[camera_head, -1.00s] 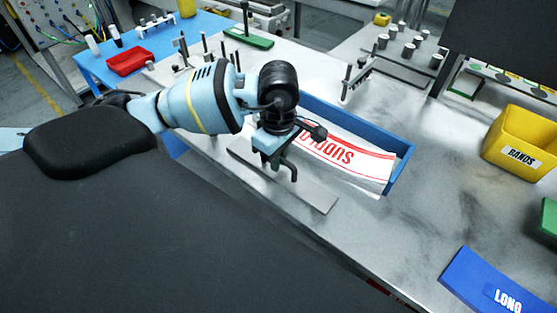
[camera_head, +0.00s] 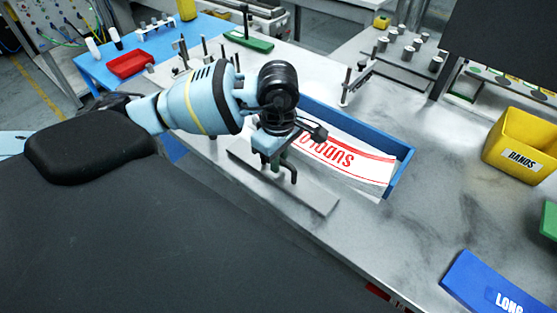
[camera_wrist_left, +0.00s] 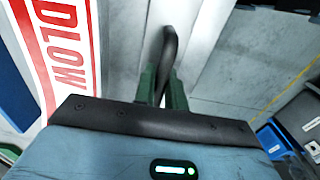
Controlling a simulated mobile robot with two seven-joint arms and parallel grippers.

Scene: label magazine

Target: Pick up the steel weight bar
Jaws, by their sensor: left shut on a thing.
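The steel weight bar (camera_head: 317,199) is a long, flat grey plate with a dark bent handle (camera_head: 292,172). It appears to lie flat at the table's near edge, in front of the blue label tray (camera_head: 402,172). My left gripper (camera_head: 281,160) is above the middle of the bar, shut on its handle. In the left wrist view the green fingers (camera_wrist_left: 162,88) are on either side of the black handle (camera_wrist_left: 168,48). The arm hides part of the bar and tray in the head view. My right gripper is not in view.
White labels with red print (camera_head: 350,160) lie in the tray. A yellow bin marked BANDS (camera_head: 510,140) and a blue LONG holder (camera_head: 490,287) stand to the right. Small stands (camera_head: 358,78) are behind the tray.

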